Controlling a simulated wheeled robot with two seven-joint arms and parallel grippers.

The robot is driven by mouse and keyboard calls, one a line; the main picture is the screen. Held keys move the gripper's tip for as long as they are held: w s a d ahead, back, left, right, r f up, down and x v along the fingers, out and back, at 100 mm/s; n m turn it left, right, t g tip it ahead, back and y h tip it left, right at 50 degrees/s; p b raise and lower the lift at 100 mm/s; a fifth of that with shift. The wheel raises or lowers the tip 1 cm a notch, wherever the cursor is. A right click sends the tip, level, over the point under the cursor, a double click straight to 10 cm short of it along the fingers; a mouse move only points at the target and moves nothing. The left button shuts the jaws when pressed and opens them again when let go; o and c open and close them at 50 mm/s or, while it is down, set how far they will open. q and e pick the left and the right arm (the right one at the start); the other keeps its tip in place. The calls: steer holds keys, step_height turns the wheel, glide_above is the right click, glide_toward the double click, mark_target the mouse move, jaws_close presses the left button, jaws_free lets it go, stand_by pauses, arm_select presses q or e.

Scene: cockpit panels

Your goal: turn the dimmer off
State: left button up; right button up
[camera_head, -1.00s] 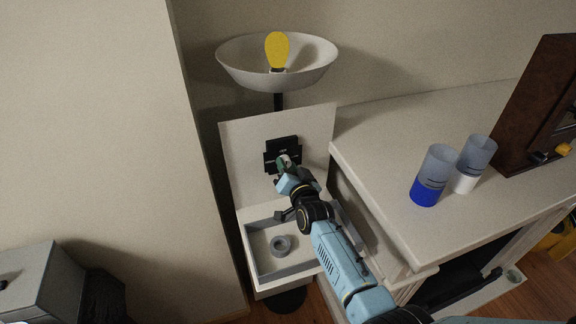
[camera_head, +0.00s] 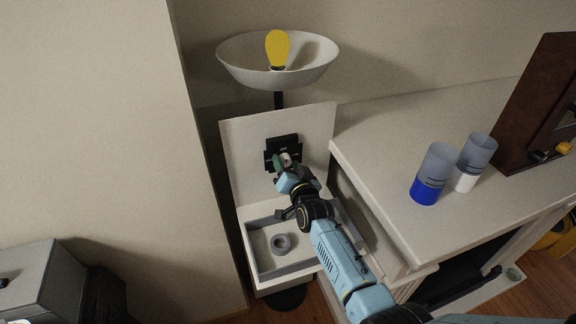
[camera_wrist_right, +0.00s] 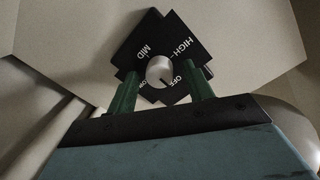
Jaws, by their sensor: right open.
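The dimmer is a black plate (camera_head: 281,144) on an upright white panel, with a pale round knob (camera_wrist_right: 160,71). In the right wrist view the plate carries the words MID, HIGH, OFF and one I cannot read clearly. A dark mark on the knob's lower edge lies near the OFF side. My right gripper (camera_head: 286,161) is at the dimmer, open. In the wrist view its two green fingers (camera_wrist_right: 161,78) stand on either side of the knob, with gaps between. A lamp with a yellow bulb (camera_head: 277,48) is above. My left gripper is not in view.
A shallow white bowl (camera_head: 235,62) surrounds the bulb. A tray (camera_head: 262,276) holding a grey ring (camera_head: 281,243) lies below the panel. A white counter (camera_head: 380,140) with two cups, blue (camera_head: 425,192) and white (camera_head: 465,182), stands close to the right of my arm.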

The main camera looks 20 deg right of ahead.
steer(key=s+p, duration=0.1)
steer(key=s, duration=1.2)
steer(key=shift+s+d+r, duration=0.2)
steer(key=shift+r, duration=0.25)
steer(key=s+d+f+n+g, duration=0.15)
steer(key=s+n+g, duration=0.4)
steer(key=s, duration=0.85)
steer(key=s+d+f+n+g, duration=0.1)
steer(key=s+d+n+g, duration=0.15)
steer(key=s+g, duration=0.85)
steer(key=s+f+t+b, duration=0.1)
steer(key=s+f+b, duration=0.15)
steer(key=f, duration=1.25)
steer(key=s+f+t+b, duration=0.1)
steer(key=s+f+b, duration=0.15)
steer(key=f, duration=1.25)
steer(key=s+d+f+g+b, duration=0.1)
steer(key=s+d+f+b, duration=0.1)
steer(key=s+f, duration=1.4)
steer(key=shift+f+n+g+h, duration=0.3)
steer(key=shift+f+g, duration=0.05)
steer(key=shift+f, duration=0.35)
